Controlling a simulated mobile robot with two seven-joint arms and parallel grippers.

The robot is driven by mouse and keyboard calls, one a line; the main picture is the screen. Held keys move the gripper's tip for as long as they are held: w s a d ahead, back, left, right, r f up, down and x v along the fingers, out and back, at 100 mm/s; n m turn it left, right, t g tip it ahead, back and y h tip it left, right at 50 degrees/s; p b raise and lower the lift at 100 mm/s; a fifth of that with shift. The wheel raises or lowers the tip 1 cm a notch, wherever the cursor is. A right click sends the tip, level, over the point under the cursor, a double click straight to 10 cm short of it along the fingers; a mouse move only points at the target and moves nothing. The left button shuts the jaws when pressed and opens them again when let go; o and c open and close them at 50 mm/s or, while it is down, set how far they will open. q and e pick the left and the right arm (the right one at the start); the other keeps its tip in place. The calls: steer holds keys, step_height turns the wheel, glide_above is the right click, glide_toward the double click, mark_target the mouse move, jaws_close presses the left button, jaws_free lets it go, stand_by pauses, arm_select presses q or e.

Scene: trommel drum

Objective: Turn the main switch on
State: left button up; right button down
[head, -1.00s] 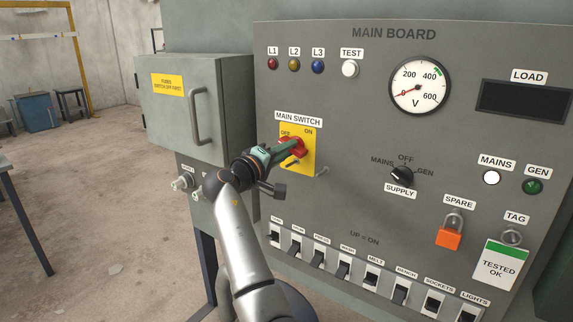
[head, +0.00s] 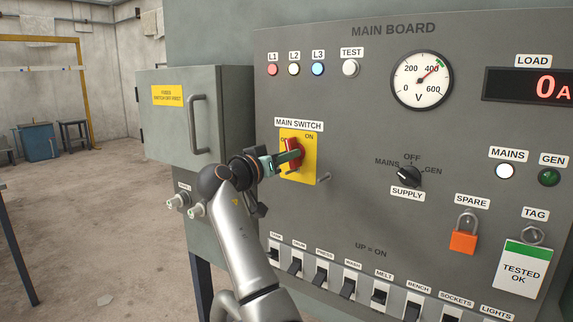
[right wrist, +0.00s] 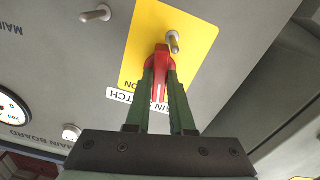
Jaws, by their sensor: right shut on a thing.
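The main switch (head: 295,148) is a red handle on a yellow plate (head: 309,172), under the MAIN SWITCH label on the grey main board. The handle stands roughly upright in the head view. My right gripper (head: 288,157) reaches it from the left and is shut on it. In the right wrist view the green fingers of the right gripper (right wrist: 162,80) lie on both sides of the red handle (right wrist: 161,58). Fingers and arm hide part of the plate lettering. My left gripper is not in view.
Lamps L1 (head: 272,70), L2 and L3 are lit. The voltmeter (head: 421,80) needle points near 400, and the load display (head: 530,87) reads 0 A. A metal peg (head: 324,178) sticks out beside the plate. A row of breakers (head: 348,284) lies below.

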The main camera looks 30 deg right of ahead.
steer(key=shift+m, duration=0.7)
steer(key=shift+m+b, duration=0.5)
steer(key=shift+m, duration=0.4)
steer(key=c, duration=0.8)
jaws_free()
